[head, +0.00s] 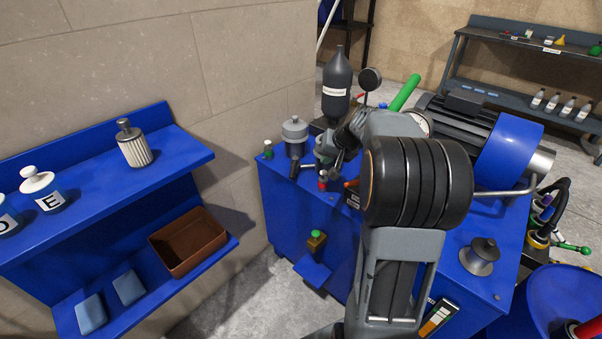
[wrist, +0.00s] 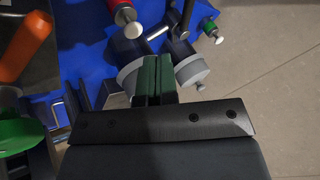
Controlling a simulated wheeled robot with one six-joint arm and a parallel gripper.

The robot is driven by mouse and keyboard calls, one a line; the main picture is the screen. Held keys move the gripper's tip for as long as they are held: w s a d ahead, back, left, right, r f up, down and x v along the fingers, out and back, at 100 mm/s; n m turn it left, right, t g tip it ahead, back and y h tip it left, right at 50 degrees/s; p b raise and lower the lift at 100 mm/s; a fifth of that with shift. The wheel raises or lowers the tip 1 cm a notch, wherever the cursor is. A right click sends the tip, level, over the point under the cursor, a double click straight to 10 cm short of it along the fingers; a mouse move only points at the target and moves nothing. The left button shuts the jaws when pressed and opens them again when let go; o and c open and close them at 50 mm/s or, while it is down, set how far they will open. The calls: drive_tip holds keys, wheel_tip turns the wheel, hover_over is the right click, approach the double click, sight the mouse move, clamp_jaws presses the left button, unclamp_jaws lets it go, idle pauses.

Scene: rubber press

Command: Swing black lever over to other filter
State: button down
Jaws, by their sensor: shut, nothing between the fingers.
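Two filters with grey caps sit side by side in the wrist view, the left one (wrist: 130,72) and the right one (wrist: 192,70). My gripper (wrist: 157,60) is shut and empty, its dark green fingers in front of the gap between them. A black lever (wrist: 176,27), as far as I can tell, shows just beyond the fingertips near the right filter; I cannot tell if they touch. In the head view one grey-capped filter (head: 295,132) stands on the blue cabinet, and my gripper (head: 328,154) is close to its right.
A red valve with a silver knob (wrist: 130,25) and a green one (wrist: 210,28) flank the lever area. A dark bottle (head: 337,85) and a gauge (head: 370,79) stand behind my gripper. The blue wall shelf (head: 95,205) is to the left, with floor between.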

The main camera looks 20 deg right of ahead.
sight(294, 168)
drive_tip(key=b+x, duration=0.1)
drive_tip(key=x, duration=0.8)
drive_tip(key=shift+f, duration=0.25)
drive_tip(key=shift+w+a+f, duration=0.2)
drive_tip(key=shift+w+a, duration=0.25)
drive_tip(key=shift+a, duration=0.15)
drive_tip(key=shift+w+a+f, duration=0.25)
drive_tip(key=shift+w+a, duration=0.2)
drive_tip(key=shift+a, duration=0.15)
drive_tip(key=shift+w+a+f, duration=0.15)
drive_tip(key=shift+w+a, duration=0.2)
drive_tip(key=shift+a, duration=0.25)
